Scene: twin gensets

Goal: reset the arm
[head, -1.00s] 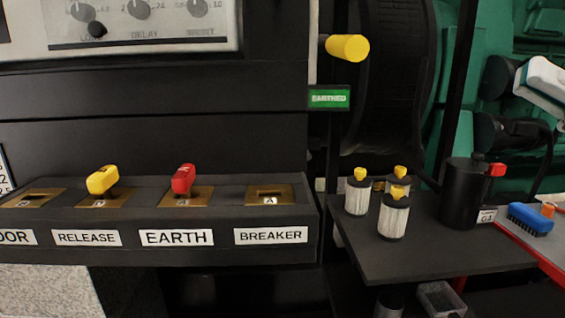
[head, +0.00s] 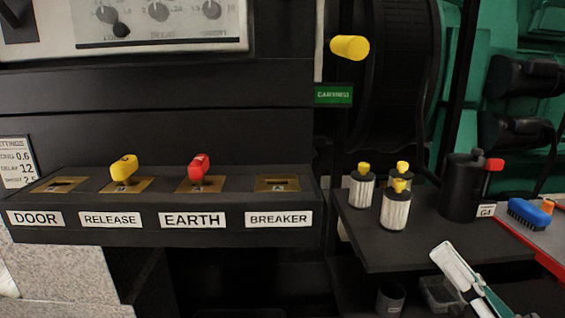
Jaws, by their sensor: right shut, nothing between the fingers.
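My right gripper (head: 453,265), white and teal, is at the lower right, in front of the shelf's front edge. It is shut and empty, apart from the objects on the shelf. Its arm runs out of the bottom of the picture. My left gripper is not in the view.
A black key panel (head: 130,237) has a yellow key (head: 123,168) at RELEASE and a red key (head: 199,167) at EARTH. The DOOR and BREAKER slots are empty. A dark shelf (head: 385,252) holds small yellow-topped canisters (head: 395,210) and a black cylinder (head: 460,188). A yellow knob (head: 350,47) sticks out above.

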